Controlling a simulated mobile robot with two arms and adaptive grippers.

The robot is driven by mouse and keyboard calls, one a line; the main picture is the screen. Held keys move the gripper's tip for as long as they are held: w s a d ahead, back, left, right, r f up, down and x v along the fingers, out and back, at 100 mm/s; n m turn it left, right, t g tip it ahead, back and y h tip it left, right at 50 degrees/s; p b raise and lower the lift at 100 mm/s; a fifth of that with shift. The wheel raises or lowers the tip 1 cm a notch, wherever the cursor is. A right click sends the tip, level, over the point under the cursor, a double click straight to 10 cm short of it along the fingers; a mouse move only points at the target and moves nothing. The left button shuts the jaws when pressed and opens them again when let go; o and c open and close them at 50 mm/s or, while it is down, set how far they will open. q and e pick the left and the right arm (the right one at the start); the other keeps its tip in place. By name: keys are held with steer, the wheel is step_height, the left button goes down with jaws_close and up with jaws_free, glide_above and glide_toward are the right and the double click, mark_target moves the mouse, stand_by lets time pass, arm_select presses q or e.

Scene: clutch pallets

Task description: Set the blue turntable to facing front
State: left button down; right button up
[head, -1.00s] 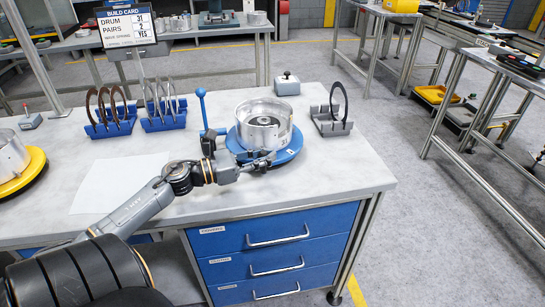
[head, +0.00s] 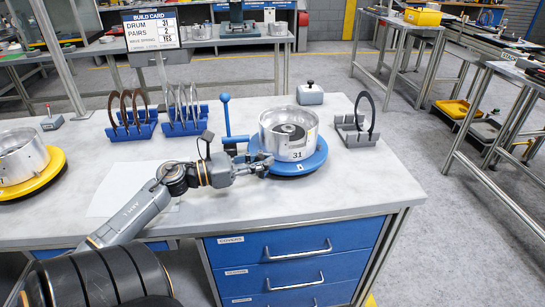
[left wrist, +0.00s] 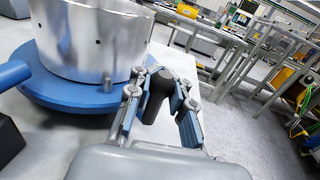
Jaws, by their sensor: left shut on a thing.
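The blue turntable (head: 312,165) sits on the bench with a silver drum (head: 276,142) on it. The number 31 and a small white mark on the turntable's rim show at the front, a little right of centre. My left gripper (head: 264,164) is at the turntable's front-left rim. In the left wrist view, my left gripper (left wrist: 158,100) is shut on a dark upright knob (left wrist: 156,88) beside the blue turntable (left wrist: 75,92). The knob's foot is hidden. My right gripper is not in view.
A blue-knobbed lever (head: 226,118) stands just left of the turntable. A grey stand with a dark ring (head: 364,112) is to its right. Blue racks (head: 184,127) hold discs at the back. A yellow turntable (head: 50,172) is at left. The bench's front right is clear.

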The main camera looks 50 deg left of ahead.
arm_select(q)
steer(key=shift+s+a+f+b, duration=0.15)
steer(key=shift+a+f+b, duration=0.05)
steer(key=shift+a, duration=0.25)
steer(key=shift+s+a+f+b, duration=0.15)
steer(key=shift+a+b, duration=0.05)
steer(key=shift+a, duration=0.3)
steer(key=shift+a+r, duration=0.15)
